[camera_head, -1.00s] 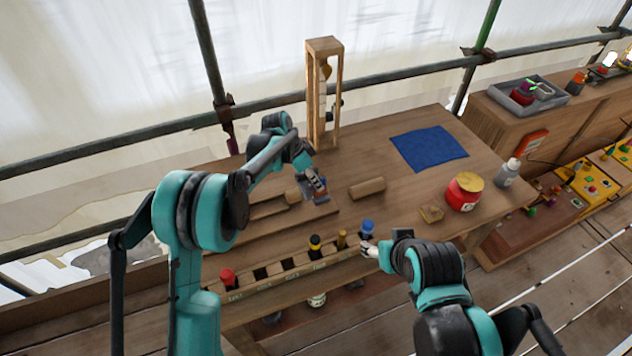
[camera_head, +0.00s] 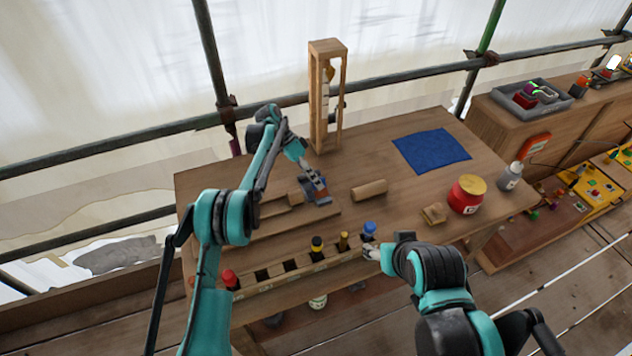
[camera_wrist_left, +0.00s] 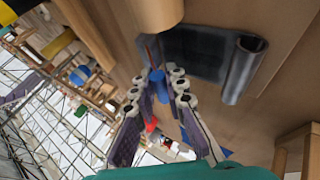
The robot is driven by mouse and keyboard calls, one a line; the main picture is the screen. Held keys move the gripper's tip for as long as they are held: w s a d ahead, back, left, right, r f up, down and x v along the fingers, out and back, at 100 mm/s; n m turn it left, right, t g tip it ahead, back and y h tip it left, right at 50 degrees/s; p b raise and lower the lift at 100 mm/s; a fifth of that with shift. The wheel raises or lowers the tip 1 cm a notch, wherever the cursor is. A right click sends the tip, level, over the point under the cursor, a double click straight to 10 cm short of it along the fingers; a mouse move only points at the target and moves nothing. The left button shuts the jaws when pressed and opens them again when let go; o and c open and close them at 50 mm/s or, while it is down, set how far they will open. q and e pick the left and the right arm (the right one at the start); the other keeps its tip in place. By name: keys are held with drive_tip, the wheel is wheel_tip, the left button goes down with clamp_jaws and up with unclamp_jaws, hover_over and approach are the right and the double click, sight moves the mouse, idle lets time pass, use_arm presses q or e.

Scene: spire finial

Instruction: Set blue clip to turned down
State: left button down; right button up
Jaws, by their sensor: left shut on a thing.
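The blue clip (camera_wrist_left: 157,84) looks like a small blue piece between the fingertips of my left gripper (camera_wrist_left: 160,82) in the left wrist view. The gripper is shut on it. A dark grey piece with a rolled edge (camera_wrist_left: 238,72) lies just beyond it. In the head view my left gripper (camera_head: 320,193) is low over the bench beside the grey piece (camera_head: 308,184), and the clip is too small to make out. My right gripper (camera_head: 370,252) is by the blue-topped item (camera_head: 369,230) in the front rack; its fingers are too small to read.
The front rack (camera_head: 285,277) holds red-, yellow- and blue-topped items. A wooden frame (camera_head: 318,100) stands behind. A wooden roller (camera_head: 369,190), a blue cloth (camera_head: 432,152), a red jar (camera_head: 465,198) and a grey bottle (camera_head: 509,178) are to the right. Bench space is free around the cloth.

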use_arm(q)
drive_tip(key=c, duration=1.5)
unclamp_jaws()
drive_tip(key=shift+c, duration=0.2)
drive_tip(key=shift+a+r, duration=0.1)
drive_tip(key=v, duration=0.5)
drive_tip(key=shift+w, duration=0.1)
drive_tip(key=shift+w+a+r, duration=0.3)
drive_tip(key=shift+w+r, duration=0.05)
drive_tip(key=shift+r, duration=0.1)
drive_tip(key=shift+a+r, duration=0.3)
drive_tip(key=shift+r, duration=0.1)
drive_tip(key=shift+w, duration=0.1)
